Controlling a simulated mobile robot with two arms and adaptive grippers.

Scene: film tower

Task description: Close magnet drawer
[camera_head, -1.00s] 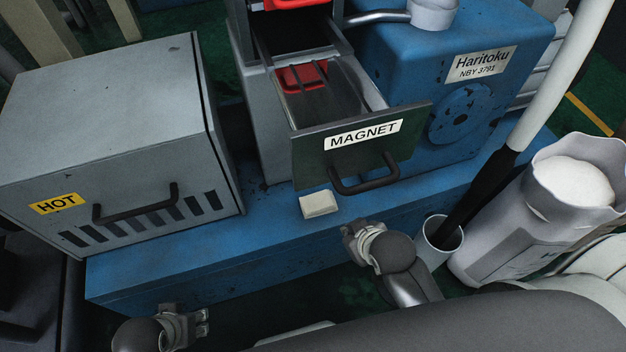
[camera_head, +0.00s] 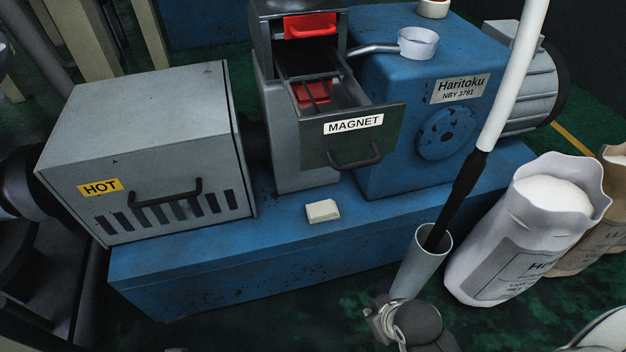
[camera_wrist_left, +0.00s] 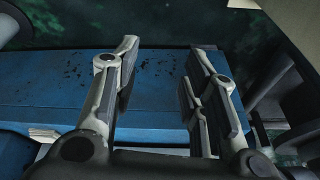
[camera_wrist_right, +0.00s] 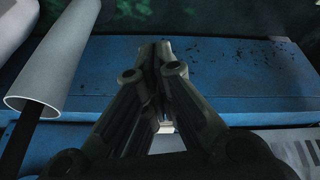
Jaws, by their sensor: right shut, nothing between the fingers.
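The magnet drawer (camera_head: 353,138) is pulled out of the grey housing, with a dark front, a white MAGNET label and a black bar handle (camera_head: 355,160). Inside it, dark bars and a red part (camera_head: 312,92) show. My right gripper (camera_head: 378,306) is low at the front, below the drawer and apart from it, beside the grey tube. In the right wrist view its fingers (camera_wrist_right: 160,48) are shut together with nothing between them. My left gripper shows only in the left wrist view, where its fingers (camera_wrist_left: 165,50) stand apart and empty above the blue base.
A pale block (camera_head: 322,211) lies on the blue base (camera_head: 250,250) below the drawer. A grey HOT box (camera_head: 150,150) stands left. A grey tube (camera_head: 422,262) holding a dark-and-white pole (camera_head: 500,90) and an open white sack (camera_head: 530,230) stand right.

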